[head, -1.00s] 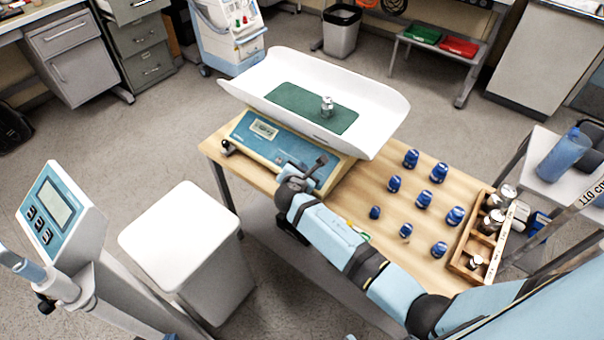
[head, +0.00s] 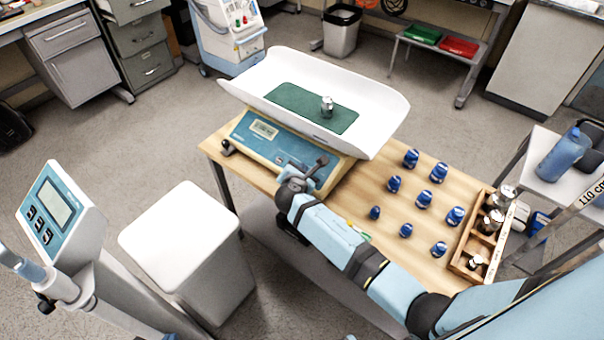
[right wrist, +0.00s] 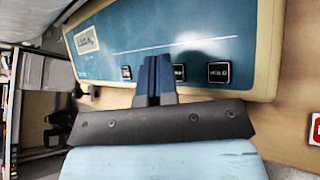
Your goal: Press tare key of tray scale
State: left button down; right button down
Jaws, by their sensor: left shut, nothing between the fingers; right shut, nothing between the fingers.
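The tray scale has a white tray (head: 375,105) on top and a cream-edged blue front panel (head: 245,138) with a display (head: 264,129). A green mat (head: 290,106) and a small metal weight (head: 327,106) lie in the tray. My right gripper (head: 284,161) is shut and empty at the front panel. In the right wrist view its fingertips (right wrist: 155,60) are over the panel, between a left key (right wrist: 126,72) and a middle key (right wrist: 180,72), partly covering the middle one. A right key (right wrist: 218,72) is clear. Key labels are too small to read surely; contact cannot be told. My left gripper is out of view.
Several blue-capped vials (head: 424,199) stand on the wooden table (head: 385,230), right of the scale. A wooden rack (head: 459,262) holds metal weights. A white bin-like stand (head: 180,240) and a device with a display (head: 52,207) stand at left.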

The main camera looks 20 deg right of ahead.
jog(key=shift+s+d+f, duration=0.15)
jog(key=shift+f, duration=0.25)
jog(key=shift+s+d+f, duration=0.15)
jog(key=shift+f, duration=0.2)
dwell(1.1)
jog(key=shift+r, duration=0.15)
dwell(0.4)
jog(key=shift+a+r+p, duration=0.2)
jog(key=shift+r+p, duration=0.1)
jog(key=shift+p, duration=0.5)
jog(key=r+p, duration=0.1)
jog(key=a+r+p, duration=0.1)
jog(key=r+p, duration=0.2)
jog(key=shift+s+a, duration=0.25)
jog(key=shift+a, duration=0.05)
